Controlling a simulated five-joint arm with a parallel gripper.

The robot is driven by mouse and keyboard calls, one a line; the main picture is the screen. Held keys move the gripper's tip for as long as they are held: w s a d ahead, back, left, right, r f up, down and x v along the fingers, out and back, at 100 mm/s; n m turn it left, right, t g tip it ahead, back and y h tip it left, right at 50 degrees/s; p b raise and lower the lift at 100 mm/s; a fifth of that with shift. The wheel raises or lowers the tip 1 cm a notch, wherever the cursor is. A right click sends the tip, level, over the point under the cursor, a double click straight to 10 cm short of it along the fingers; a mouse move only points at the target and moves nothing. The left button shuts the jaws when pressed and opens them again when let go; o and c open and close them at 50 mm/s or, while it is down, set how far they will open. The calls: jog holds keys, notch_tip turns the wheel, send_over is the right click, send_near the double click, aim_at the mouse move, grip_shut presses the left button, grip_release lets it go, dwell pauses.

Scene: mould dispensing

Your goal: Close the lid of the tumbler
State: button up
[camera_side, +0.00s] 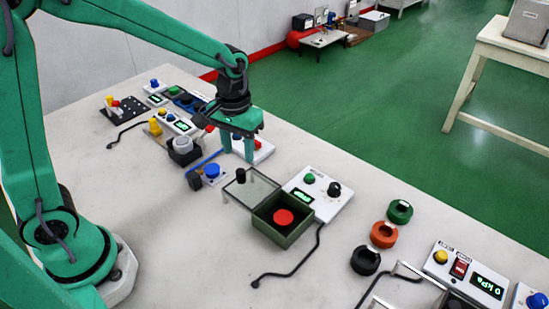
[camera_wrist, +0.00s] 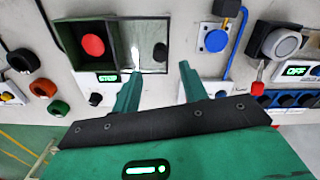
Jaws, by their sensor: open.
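The tumbler appears to be a dark green open-topped box (camera_side: 272,234) with a red round piece (camera_side: 283,217) inside. Its clear lid (camera_side: 258,190) stands open toward the back left of the box, with a black knob (camera_side: 240,175) on it. In the wrist view the box (camera_wrist: 60,48) is at upper left, with the lid (camera_wrist: 135,42) and its knob (camera_wrist: 160,52) right of it. My gripper (camera_side: 237,153) is open and empty, fingers pointing down, above the table beyond the lid. In the wrist view the gripper (camera_wrist: 160,72) has its fingertips just below the lid in the picture.
A white control panel (camera_side: 318,196) with a green button and black knob adjoins the box. A blue-button unit (camera_side: 212,171) is left of the lid. Green (camera_side: 400,211), orange (camera_side: 384,234) and black (camera_side: 365,261) rings lie to the right. The table's front middle is mostly clear.

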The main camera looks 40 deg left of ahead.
aim_at(240, 171)
jog(key=shift+f, duration=3.8)
grip_shut()
